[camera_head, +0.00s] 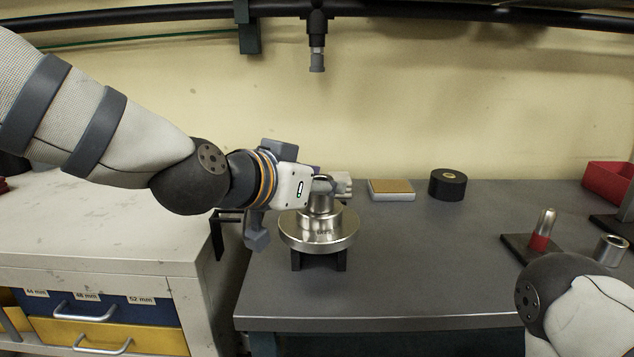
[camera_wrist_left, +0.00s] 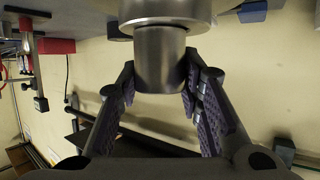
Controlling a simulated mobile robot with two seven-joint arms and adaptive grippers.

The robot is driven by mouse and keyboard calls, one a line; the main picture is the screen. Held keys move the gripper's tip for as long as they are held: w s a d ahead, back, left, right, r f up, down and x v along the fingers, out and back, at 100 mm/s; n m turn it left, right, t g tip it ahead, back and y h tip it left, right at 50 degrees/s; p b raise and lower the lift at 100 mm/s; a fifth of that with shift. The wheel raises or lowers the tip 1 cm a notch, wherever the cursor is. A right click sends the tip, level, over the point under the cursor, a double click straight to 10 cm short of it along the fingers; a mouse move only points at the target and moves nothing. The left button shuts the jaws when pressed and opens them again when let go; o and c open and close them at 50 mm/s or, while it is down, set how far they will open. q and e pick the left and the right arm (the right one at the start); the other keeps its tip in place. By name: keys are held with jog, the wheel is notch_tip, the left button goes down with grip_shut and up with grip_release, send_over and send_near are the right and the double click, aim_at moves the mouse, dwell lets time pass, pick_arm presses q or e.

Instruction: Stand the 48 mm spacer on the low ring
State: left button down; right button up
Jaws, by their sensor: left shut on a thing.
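My left gripper (camera_head: 324,187) is shut on a plain metal cylinder, the spacer (camera_head: 321,203), above the round steel fixture (camera_head: 318,239) on the bench. The fingers hide much of its upper part in the head view. In the left wrist view, the left gripper (camera_wrist_left: 161,75) has a finger on each side of the spacer (camera_wrist_left: 158,58). The spacer's far end meets or nearly meets the wider metal ring (camera_wrist_left: 165,10); I cannot tell whether they touch. The spacer looks upright and roughly centred over the ring. My right gripper is out of view.
Behind the fixture lie a tan-topped block (camera_head: 391,189) and a black roll (camera_head: 447,185). At right are a red-banded post (camera_head: 541,230), a loose metal cylinder (camera_head: 611,250) and a red bin (camera_head: 607,182). Labelled drawers (camera_head: 100,310) are at left. The bench's front middle is clear.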

pick_arm(q)
jog(key=shift+w+r, duration=0.1)
jog(key=shift+w, duration=0.2)
jog(key=c, duration=1.4)
grip_release()
jog(key=shift+c, duration=0.2)
jog(key=o, duration=0.3)
jog(key=shift+a, duration=0.1)
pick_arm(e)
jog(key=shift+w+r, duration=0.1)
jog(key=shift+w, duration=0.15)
pick_arm(q)
jog(key=shift+s+r, duration=0.1)
jog(key=shift+r, duration=0.05)
jog(key=p+v, duration=0.1)
jog(key=v, duration=1)
jog(key=shift+s+a+p, duration=0.25)
jog(key=shift+s+p, duration=0.05)
jog(key=shift+p, duration=0.1)
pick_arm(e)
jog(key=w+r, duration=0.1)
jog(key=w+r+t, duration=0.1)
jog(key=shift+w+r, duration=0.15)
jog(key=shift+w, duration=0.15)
